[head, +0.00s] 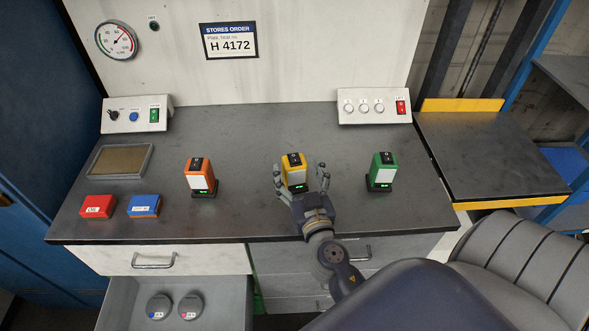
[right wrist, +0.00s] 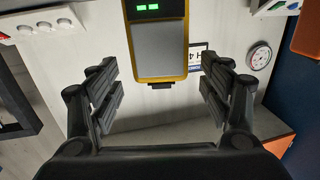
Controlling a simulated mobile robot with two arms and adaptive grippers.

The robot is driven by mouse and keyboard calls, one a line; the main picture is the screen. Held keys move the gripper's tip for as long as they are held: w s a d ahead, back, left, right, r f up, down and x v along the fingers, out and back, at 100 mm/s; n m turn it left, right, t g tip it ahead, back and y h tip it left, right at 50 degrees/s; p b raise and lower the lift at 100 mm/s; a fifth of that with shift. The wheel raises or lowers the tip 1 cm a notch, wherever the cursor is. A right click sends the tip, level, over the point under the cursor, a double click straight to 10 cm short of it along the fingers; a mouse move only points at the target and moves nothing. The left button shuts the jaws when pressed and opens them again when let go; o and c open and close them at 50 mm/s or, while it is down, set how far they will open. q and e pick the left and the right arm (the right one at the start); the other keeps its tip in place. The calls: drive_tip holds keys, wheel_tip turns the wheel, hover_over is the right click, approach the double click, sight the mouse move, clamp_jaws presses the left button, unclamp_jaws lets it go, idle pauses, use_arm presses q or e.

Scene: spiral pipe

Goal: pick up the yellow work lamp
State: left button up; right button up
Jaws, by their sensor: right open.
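The yellow work lamp (head: 292,161) stands upright on the grey bench, with a yellow body, black top and pale front panel. My right gripper (head: 300,176) is open at the front of the lamp, one finger to each side, and hides part of its lower end. In the right wrist view the lamp (right wrist: 159,50) shows at the top centre with its green lights, beyond and between the spread fingers (right wrist: 160,85). Gaps show on both sides, and I see no finger touching it. My left gripper is not in view.
Red (head: 97,207) and blue (head: 144,206) boxes and a tray (head: 146,147) lie at left. An open drawer (head: 232,299) juts out below.

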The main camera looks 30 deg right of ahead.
drive_tip(key=x, duration=0.1)
drive_tip(key=p+x, duration=0.1)
drive_tip(key=x, duration=0.1)
drive_tip(key=shift+w+r, duration=0.15)
drive_tip(key=shift+r, duration=0.15)
drive_tip(key=shift+w+d+f+p, duration=0.1)
drive_tip(key=shift+w+p, duration=0.1)
drive_tip(key=shift+p, duration=0.1)
drive_tip(key=c, duration=1.2)
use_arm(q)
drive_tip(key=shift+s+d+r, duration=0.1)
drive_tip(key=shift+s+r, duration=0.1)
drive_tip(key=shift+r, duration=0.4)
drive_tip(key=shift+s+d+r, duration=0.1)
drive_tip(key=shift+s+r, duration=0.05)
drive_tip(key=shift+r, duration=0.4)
use_arm(e)
drive_tip(key=shift+c, duration=0.9)
